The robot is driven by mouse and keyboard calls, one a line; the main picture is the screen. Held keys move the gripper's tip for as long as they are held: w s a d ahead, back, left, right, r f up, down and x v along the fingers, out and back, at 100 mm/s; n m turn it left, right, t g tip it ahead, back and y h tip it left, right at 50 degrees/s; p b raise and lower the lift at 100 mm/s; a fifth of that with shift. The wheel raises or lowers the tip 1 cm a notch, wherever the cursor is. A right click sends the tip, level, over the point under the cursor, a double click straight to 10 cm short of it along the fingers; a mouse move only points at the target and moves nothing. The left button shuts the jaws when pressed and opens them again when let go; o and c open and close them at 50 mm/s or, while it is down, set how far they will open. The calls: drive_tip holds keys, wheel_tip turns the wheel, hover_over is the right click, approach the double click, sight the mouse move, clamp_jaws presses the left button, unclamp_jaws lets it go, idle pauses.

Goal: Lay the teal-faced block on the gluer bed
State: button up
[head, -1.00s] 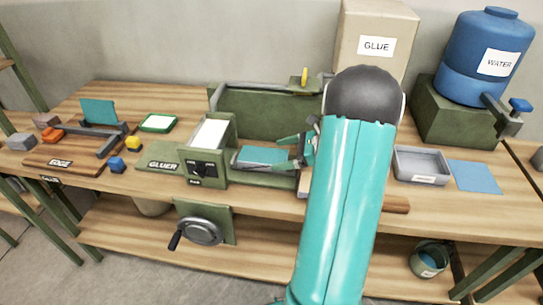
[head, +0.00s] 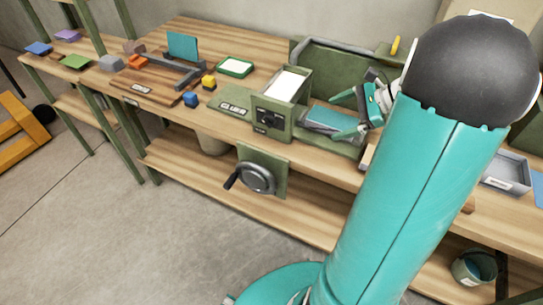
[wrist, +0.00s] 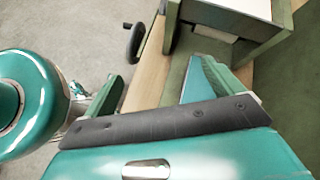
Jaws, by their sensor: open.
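The teal-faced block (head: 326,119) lies flat, teal face up, on the green gluer bed (head: 345,146), just right of the gluer's housing (head: 270,120). My gripper (head: 338,117) is open at the block's right end, with one finger toward its back side and one toward its front side. Whether either finger touches the block cannot be told. In the wrist view the block (wrist: 199,80) shows as a teal wedge beyond the dark gripper bar, which hides part of it. My arm hides the right end of the bed in the head view.
A teal panel (head: 183,46) stands upright in the edge jig at the left. A grey tray (head: 507,172) sits right of my arm. A crank wheel (head: 257,178) hangs below.

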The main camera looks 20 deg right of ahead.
drive_tip(key=s+a+r+n+h, duration=0.2)
drive_tip(key=s+a+n, duration=0.1)
drive_tip(key=a+n, duration=0.4)
drive_tip(key=s+a+r+n+h, duration=0.3)
drive_tip(key=s+a+n, duration=0.1)
drive_tip(key=a+n, duration=0.4)
drive_tip(key=s+a+r+n+g+h, duration=0.1)
drive_tip(key=s+a+r+n+h, duration=0.1)
drive_tip(key=a+n, duration=0.5)
drive_tip(key=s+a+h, duration=0.1)
drive_tip(key=a, duration=0.2)
drive_tip(key=shift+s+a+r, duration=0.25)
drive_tip(key=shift+s+a, duration=0.15)
drive_tip(key=shift+d, duration=0.15)
